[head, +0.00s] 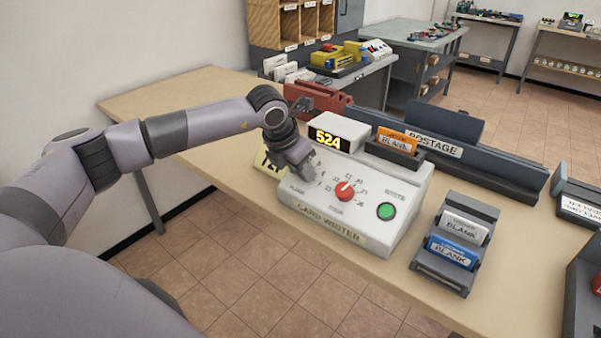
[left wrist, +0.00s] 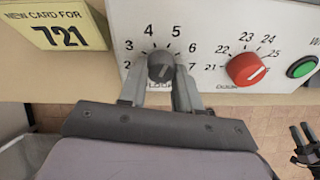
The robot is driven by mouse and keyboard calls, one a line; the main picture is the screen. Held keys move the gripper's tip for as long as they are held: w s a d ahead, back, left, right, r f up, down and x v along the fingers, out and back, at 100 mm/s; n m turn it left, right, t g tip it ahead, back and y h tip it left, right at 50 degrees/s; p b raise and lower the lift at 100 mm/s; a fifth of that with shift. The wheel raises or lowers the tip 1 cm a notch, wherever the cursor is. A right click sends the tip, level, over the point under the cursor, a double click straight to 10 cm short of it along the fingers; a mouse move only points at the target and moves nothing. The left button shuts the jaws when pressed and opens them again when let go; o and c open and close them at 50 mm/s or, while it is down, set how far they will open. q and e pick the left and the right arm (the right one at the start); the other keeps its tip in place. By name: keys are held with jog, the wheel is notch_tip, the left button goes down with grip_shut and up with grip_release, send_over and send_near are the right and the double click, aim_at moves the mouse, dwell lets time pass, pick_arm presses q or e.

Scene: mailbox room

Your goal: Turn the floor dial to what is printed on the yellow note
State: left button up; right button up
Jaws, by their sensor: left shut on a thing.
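The white card machine (head: 375,214) stands on the table, its display (head: 327,138) reading 524. The dark grey floor dial (left wrist: 160,67) sits among printed numbers 2 to 7 in the left wrist view. My left gripper (left wrist: 160,82) is shut on this dial, one finger on each side; it also shows in the head view (head: 306,166), where it hides the dial. The dial's pointer mark is hard to make out. The yellow note (left wrist: 68,26) left of the dial reads "NEW CARD FOR 721". My right gripper (left wrist: 304,137) appears small at lower right, its two dark fingers apart.
A red dial (left wrist: 247,69) with numbers from 21 to 25 and a green button (left wrist: 302,67) are right of the floor dial. An orange blank card (head: 397,140) stands at the machine's back. A grey card holder (head: 455,243) stands to its right.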

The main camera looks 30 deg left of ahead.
pick_arm(q)
jog(key=m+b, duration=0.2)
jog(key=m, duration=0.2)
jog(key=shift+f+m+y, duration=0.1)
jog(key=shift+m+y, duration=0.2)
jog(key=shift+y, duration=0.1)
jog(key=m+b, duration=0.1)
jog(key=m, duration=0.3)
jog(key=shift+d+y+b, duration=0.1)
jog(key=shift+y+b, duration=0.2)
jog(key=shift+b, duration=0.05)
jog(key=m+b, duration=0.1)
jog(key=m, duration=0.4)
jog(key=shift+t+b, duration=0.35)
jog(key=shift+t, duration=0.05)
jog(key=shift+m+y, duration=0.3)
jog(key=shift+m, duration=0.7)
jog(key=shift+b, duration=0.3)
jog(key=o, duration=1)
jog(key=shift+o, duration=0.2)
